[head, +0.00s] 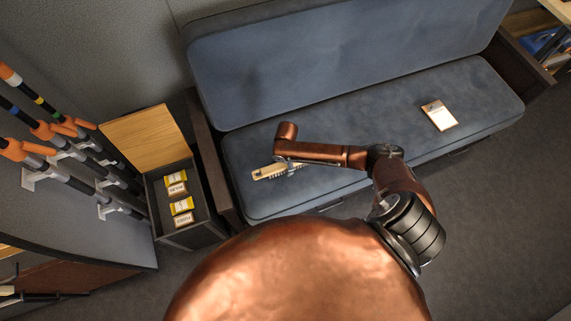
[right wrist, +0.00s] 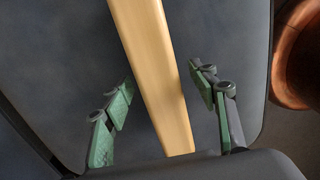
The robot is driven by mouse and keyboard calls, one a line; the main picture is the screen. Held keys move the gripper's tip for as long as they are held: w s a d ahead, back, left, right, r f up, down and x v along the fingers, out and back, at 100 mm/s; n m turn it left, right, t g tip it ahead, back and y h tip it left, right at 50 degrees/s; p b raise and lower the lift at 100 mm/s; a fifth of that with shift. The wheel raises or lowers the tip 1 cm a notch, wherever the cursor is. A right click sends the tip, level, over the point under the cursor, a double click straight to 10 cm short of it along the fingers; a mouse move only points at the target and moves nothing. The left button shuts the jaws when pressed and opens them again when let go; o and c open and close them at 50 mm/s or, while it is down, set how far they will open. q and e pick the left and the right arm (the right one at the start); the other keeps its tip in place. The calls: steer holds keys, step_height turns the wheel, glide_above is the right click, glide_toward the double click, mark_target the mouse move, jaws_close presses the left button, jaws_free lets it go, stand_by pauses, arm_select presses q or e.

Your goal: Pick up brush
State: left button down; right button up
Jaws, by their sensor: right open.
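The brush (head: 266,173) lies on the seat of the blue sofa, near its left front part, with a pale wooden body and bristles showing along one side. My right arm reaches over the seat, and my right gripper (head: 287,168) is at the brush, partly hidden by the arm. In the right wrist view the brush's wooden body (right wrist: 154,62) runs lengthwise between the two green-padded fingers of the open right gripper (right wrist: 163,78). A gap shows on each side, and neither finger appears to touch it. My left gripper is not in view.
The blue sofa (head: 335,115) has a backrest behind the brush. A white and brown notepad-like item (head: 439,115) lies on the seat to the right. An open box (head: 198,226) with several small packets stands left of the sofa. Poles hang on the left wall.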

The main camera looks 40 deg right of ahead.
steer(key=shift+c, duration=0.7)
steer(key=c, duration=1.2)
